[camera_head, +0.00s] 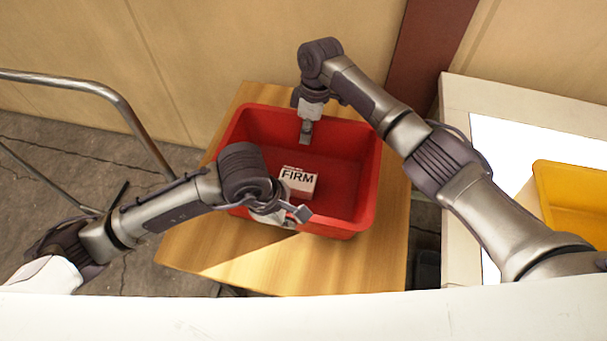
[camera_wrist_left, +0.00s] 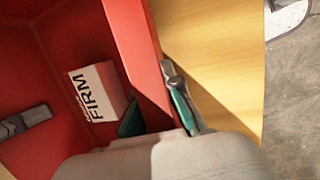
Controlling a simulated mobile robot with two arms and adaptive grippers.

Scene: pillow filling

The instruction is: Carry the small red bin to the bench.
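The red bin (camera_head: 355,160) stands upright on a wooden-topped surface (camera_head: 385,260). A white box marked FIRM (camera_head: 299,182) lies inside it; the box also shows in the left wrist view (camera_wrist_left: 98,92). My left gripper (camera_head: 287,214) is at the bin's near wall. In the left wrist view its fingers (camera_wrist_left: 157,112) stand apart, one inside the bin and one outside, with the red wall (camera_wrist_left: 132,38) between them. My right gripper (camera_head: 306,128) is at the far wall, with a fingertip inside the bin. Its other finger is hidden, so I cannot tell its opening.
A white bench or table (camera_head: 465,95) stands at the right with a yellow bin (camera_head: 575,205) on it. A metal rail (camera_head: 95,85) curves in at the left over the cracked grey floor (camera_head: 75,150). A tan wall (camera_head: 220,40) is close behind. A pale edge (camera_head: 200,318) runs along the front.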

